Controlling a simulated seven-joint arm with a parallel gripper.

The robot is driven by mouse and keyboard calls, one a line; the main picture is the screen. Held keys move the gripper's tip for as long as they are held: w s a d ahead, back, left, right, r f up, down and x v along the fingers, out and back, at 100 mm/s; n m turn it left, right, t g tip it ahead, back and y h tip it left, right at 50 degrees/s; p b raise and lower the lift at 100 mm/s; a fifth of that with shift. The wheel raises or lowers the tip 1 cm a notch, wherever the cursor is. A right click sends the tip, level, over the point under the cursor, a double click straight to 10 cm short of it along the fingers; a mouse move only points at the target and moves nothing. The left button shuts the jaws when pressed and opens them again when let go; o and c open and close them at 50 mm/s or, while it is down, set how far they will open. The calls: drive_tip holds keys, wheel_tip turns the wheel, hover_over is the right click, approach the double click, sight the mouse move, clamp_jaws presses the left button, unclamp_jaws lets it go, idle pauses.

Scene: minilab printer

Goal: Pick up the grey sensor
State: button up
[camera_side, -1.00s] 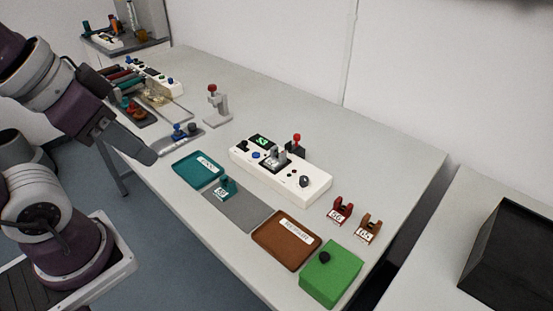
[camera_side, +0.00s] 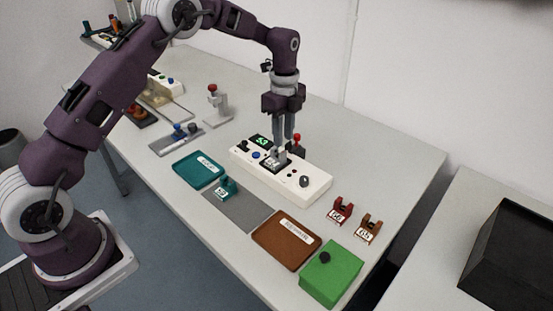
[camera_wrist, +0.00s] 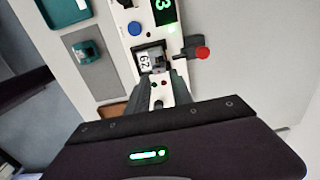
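The grey sensor (camera_side: 271,164) sits in the white instrument on the bench, with a white number label facing the front left. In the wrist view the grey sensor (camera_wrist: 150,58) shows its label, which appears to read 62.
The white instrument (camera_side: 316,183) has a green display, a knob and a red-topped lever (camera_side: 297,142) close behind my fingers. A teal sensor (camera_side: 226,188) stands on a grey mat (camera_side: 248,212). Teal tray (camera_side: 198,170), brown tray (camera_side: 285,240) and green box (camera_side: 331,275) line the front.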

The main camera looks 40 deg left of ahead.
drive_tip(key=f, duration=0.5)
drive_tip(key=shift+s+a, duration=0.1)
drive_tip(key=shift+a, duration=0.1)
clamp_jaws()
wheel_tip(320, 180, up, 10)
